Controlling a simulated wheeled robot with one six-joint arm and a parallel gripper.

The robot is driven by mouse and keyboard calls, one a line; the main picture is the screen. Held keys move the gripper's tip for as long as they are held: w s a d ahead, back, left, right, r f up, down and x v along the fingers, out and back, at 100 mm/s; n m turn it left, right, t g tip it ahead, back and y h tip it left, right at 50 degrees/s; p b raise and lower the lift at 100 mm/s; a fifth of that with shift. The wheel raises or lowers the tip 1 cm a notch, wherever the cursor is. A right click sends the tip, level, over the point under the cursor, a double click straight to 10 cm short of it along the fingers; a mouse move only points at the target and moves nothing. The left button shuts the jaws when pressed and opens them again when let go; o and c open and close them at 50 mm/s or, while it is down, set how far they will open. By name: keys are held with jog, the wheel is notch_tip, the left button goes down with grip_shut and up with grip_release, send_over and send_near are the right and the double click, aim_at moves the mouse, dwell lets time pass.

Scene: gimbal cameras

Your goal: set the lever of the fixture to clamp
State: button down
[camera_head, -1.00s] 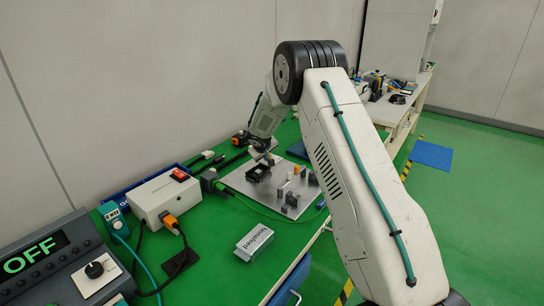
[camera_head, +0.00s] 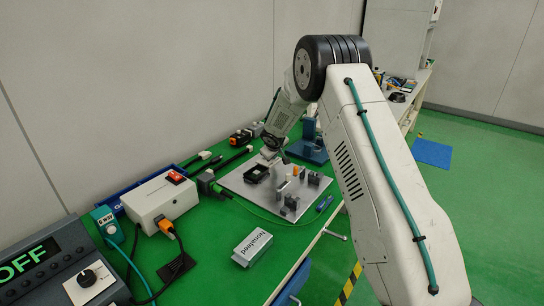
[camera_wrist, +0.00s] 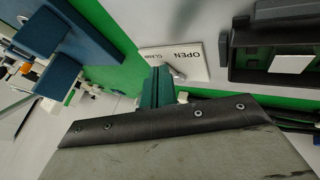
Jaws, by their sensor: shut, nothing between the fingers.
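The fixture's light plate (camera_head: 236,182) lies on the green bench in the head view, with a black open frame (camera_head: 257,172) and several grey blocks on it. In the wrist view, a white label (camera_wrist: 202,66) reads OPEN and CLAMP, upside down. A small grey piece (camera_wrist: 180,73), perhaps the lever, lies by the label, partly hidden; its setting cannot be told. My gripper (camera_wrist: 158,88) shows as dark green fingers, shut and empty, in front of the label's edge. In the head view it is small, near the plate's far edge; contact cannot be told.
The black frame (camera_wrist: 232,50) is right of my fingers in the wrist view. A blue stand (camera_head: 308,150) is behind the plate. A white box with a red switch (camera_head: 160,203), cables and a grey Nonafeed box (camera_head: 252,246) share the bench.

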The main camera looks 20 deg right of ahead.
jog(key=shift+a, duration=0.1)
jog(key=shift+w+a+r, duration=0.2)
jog(key=shift+w+a, duration=0.35)
jog(key=shift+a, duration=0.3)
jog(key=shift+s+d, duration=0.1)
jog(key=shift+s, duration=0.35)
jog(key=s, duration=0.3)
jog(key=shift+s+a+f, duration=0.1)
jog(key=shift+a+f, duration=0.1)
jog(key=shift+a, duration=0.15)
jog(key=s+d+r, duration=0.2)
jog(key=s+r, duration=0.4)
jog(key=r, duration=0.1)
jog(key=shift+r, duration=0.35)
